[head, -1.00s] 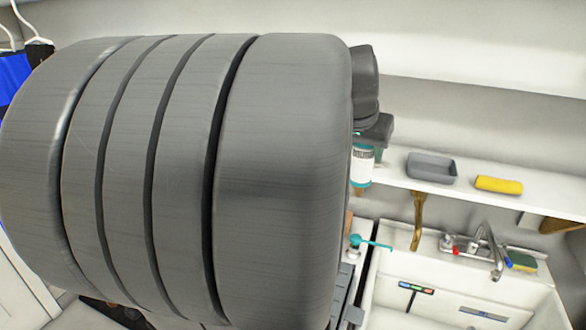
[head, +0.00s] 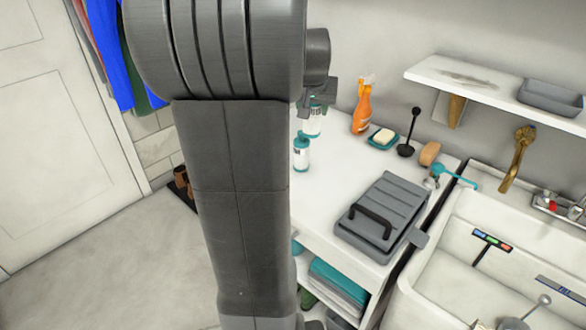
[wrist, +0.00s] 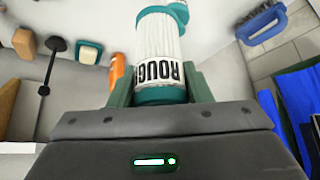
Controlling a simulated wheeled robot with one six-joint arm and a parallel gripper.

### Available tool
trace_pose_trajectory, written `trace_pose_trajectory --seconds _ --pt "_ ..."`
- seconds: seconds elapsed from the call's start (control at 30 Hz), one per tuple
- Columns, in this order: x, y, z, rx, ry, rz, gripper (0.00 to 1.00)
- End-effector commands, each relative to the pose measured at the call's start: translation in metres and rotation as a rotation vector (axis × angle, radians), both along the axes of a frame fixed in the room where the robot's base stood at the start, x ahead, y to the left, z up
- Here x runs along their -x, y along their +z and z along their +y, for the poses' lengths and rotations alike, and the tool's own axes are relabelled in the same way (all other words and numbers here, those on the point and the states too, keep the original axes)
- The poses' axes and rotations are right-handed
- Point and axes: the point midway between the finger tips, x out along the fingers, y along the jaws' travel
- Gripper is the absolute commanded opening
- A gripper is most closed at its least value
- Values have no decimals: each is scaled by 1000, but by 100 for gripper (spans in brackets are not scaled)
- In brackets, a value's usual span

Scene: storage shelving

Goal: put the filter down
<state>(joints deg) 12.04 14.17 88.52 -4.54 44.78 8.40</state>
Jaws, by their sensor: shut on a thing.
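The filter (wrist: 158,50) is a white ribbed cylinder with teal ends and a label with dark letters, partly reading "ROUG". My gripper (wrist: 160,88) is shut on it, with a finger on either side of its near end. In the head view the held filter (head: 313,122) hangs under my gripper (head: 318,97), above the back left of the white counter (head: 330,182). A similar white and teal cylinder (head: 301,155) stands on the counter just below it. My arm hides part of the counter's left side.
An orange spray bottle (head: 362,108), a soap dish (head: 383,138), a black plunger-like tool (head: 407,147) and a brown sponge (head: 430,153) line the counter's back. A grey case (head: 383,215) lies at the front right. The counter between is clear. A sink (head: 470,240) is at right.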

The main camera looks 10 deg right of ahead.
Motion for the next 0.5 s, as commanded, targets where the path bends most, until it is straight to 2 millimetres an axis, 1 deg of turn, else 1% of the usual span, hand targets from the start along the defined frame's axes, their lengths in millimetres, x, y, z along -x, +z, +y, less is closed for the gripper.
trace_pose_trajectory --seconds 0.03,0.3,0.4,0.5 --pt "1 -15 0 -1 0 6 18" --pt "1 -86 0 -1 -1 6 18" --pt "1 -105 0 -1 -1 5 18" --pt "1 -117 0 -1 -1 3 18"
